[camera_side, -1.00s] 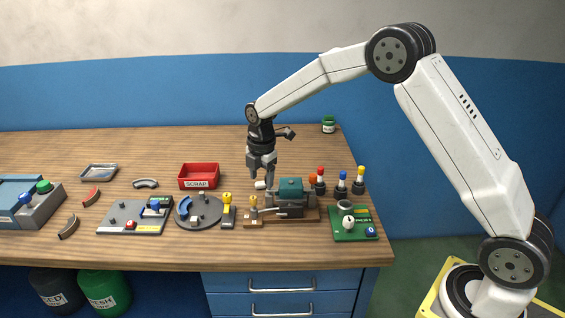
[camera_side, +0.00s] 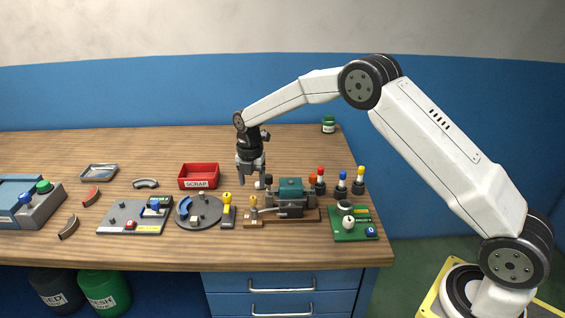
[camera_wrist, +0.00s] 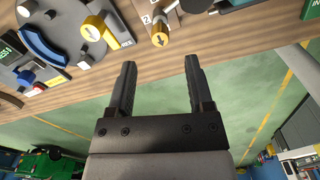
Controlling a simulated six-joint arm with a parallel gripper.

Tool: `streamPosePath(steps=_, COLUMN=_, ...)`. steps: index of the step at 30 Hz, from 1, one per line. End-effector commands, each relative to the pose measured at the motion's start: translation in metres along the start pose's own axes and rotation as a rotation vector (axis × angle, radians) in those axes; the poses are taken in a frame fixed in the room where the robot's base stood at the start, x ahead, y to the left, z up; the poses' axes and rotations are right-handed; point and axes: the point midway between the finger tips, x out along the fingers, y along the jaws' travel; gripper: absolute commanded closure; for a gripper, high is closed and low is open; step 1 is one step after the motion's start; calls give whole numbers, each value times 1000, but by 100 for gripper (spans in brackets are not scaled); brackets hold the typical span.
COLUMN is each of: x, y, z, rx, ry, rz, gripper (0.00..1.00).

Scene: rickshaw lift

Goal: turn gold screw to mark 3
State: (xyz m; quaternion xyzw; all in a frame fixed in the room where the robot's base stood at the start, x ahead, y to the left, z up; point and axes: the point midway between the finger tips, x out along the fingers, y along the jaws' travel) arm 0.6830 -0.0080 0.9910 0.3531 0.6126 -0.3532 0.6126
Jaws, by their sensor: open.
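The gold screw (camera_side: 253,202) stands upright on a small brown wooden block at the left end of the clamp fixture. In the wrist view the gold screw (camera_wrist: 160,38) shows an arrow mark on its head, with a "2" printed just left of it; mark 3 cannot be made out. My gripper (camera_side: 252,186) points down above and slightly behind the screw, apart from it. In the wrist view my gripper (camera_wrist: 160,64) is open and empty, and the screw appears beyond the gap between its fingertips.
A yellow knob (camera_side: 227,199) stands close left of the screw, beside a grey disc (camera_side: 203,217) with a blue arc. The teal-topped fixture (camera_side: 290,188) is close on the right. A red scrap bin (camera_side: 198,182) is behind left. The bench's rear is mostly clear.

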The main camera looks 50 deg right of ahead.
Motion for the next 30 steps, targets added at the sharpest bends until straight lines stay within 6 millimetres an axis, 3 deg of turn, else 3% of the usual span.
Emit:
streamPosePath(steps=12, x=49, y=0, z=0, rx=1, ry=1, rz=-2, gripper=34)
streamPosePath(steps=26, x=60, y=0, z=0, rx=1, ry=0, rz=0, gripper=34)
streamPosePath(steps=28, x=60, y=0, z=0, rx=1, ry=0, rz=0, gripper=49)
streamPosePath(steps=30, x=59, y=0, z=0, rx=1, ry=0, rz=0, gripper=72)
